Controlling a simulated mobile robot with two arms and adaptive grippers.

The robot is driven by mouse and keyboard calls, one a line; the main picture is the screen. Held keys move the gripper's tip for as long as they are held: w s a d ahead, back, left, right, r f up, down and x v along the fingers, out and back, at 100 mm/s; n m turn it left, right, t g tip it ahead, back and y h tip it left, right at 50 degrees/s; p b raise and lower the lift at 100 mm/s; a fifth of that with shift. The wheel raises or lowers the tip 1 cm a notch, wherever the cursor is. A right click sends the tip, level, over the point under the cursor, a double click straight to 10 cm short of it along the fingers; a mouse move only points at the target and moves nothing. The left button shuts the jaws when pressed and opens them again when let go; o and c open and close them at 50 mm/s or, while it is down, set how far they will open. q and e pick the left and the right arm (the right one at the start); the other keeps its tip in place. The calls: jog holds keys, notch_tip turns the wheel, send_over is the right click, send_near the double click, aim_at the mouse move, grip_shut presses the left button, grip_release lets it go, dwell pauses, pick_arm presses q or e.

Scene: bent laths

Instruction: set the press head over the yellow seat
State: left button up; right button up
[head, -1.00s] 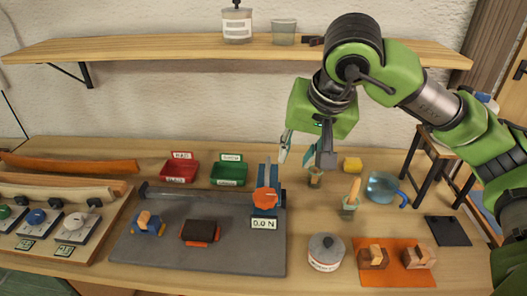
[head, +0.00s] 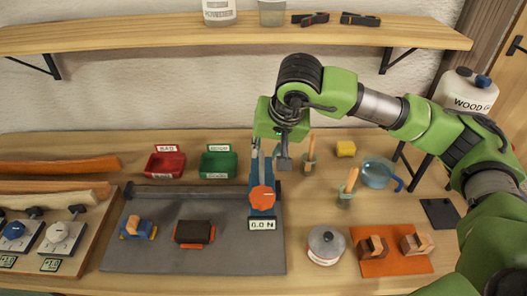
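The press is a blue upright with an orange-red faceted head (head: 262,199) and a "0.0 N" readout (head: 262,224), at the right end of the grey plate (head: 150,262). A blue block with a yellow edge and a wooden piece on it (head: 138,228) sits on the plate's left; I cannot tell whether this is the yellow seat. A dark block with orange-red edges (head: 195,233) sits between them. My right gripper (head: 271,160) points down at the top of the press, its fingers apart; contact is unclear. My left gripper is out of view.
Red (head: 166,164) and green (head: 218,164) bins stand behind the plate. Right of the press are a lidded pot (head: 326,246), brushes in holders, a blue jug (head: 378,174) and an orange mat (head: 370,266) with wooden blocks. A shelf (head: 200,41) runs above.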

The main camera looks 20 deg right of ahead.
aim_at(262, 160)
jog(key=x, duration=0.3)
jog(key=shift+f+p, duration=0.15)
jog(key=shift+p, duration=0.2)
jog(key=shift+w+f, duration=0.1)
jog(key=shift+f, duration=0.15)
grip_shut()
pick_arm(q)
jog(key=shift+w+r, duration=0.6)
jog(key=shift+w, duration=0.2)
